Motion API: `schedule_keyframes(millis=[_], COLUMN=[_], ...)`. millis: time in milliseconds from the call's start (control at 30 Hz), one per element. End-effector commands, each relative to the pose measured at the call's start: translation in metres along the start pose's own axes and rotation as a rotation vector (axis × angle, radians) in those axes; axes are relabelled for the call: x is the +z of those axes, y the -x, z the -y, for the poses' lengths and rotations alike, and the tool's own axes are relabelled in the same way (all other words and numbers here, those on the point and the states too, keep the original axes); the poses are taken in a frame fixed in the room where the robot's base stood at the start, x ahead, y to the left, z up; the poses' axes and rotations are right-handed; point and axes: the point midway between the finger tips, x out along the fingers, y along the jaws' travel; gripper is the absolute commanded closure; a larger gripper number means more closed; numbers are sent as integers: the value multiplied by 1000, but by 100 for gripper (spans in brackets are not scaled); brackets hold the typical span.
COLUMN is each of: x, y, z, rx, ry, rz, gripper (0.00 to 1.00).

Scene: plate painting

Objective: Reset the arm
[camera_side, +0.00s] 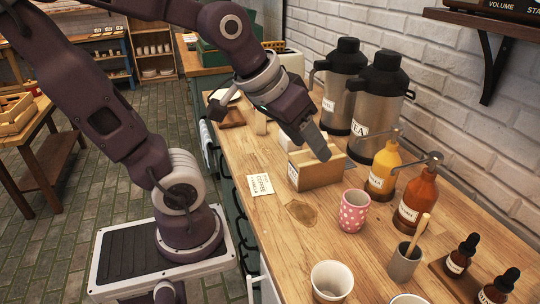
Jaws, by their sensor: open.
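My gripper (319,148) is at the end of my dark arm, pointing down over the wooden counter (265,225). It is open, and I see nothing held in it. Its fingertips are at the upper edge of a small wooden box (318,172) with a white label. I cannot tell whether they touch the box or are just above or behind it. The gap between the fingers is hard to see from this side.
A pink dotted cup (352,212), a white cup (331,281) and a grey holder (404,262) stand in front. Two pump bottles (415,205) (382,172) and two airpots (376,110) (342,88) stand along the brick wall. A paper card (260,185) lies on the counter.

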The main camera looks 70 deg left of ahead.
Motion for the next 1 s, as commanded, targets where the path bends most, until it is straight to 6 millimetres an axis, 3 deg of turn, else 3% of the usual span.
schedule_keyframes(millis=[33,100,200,1000], x=[22,50,70,72], y=[19,37,47,48], z=[-12,-19,-20,-20], rx=[24,37,40,39], ry=[-83,-170,-227,-227], rz=[21,62,94,102], gripper=[46,46,46,46])
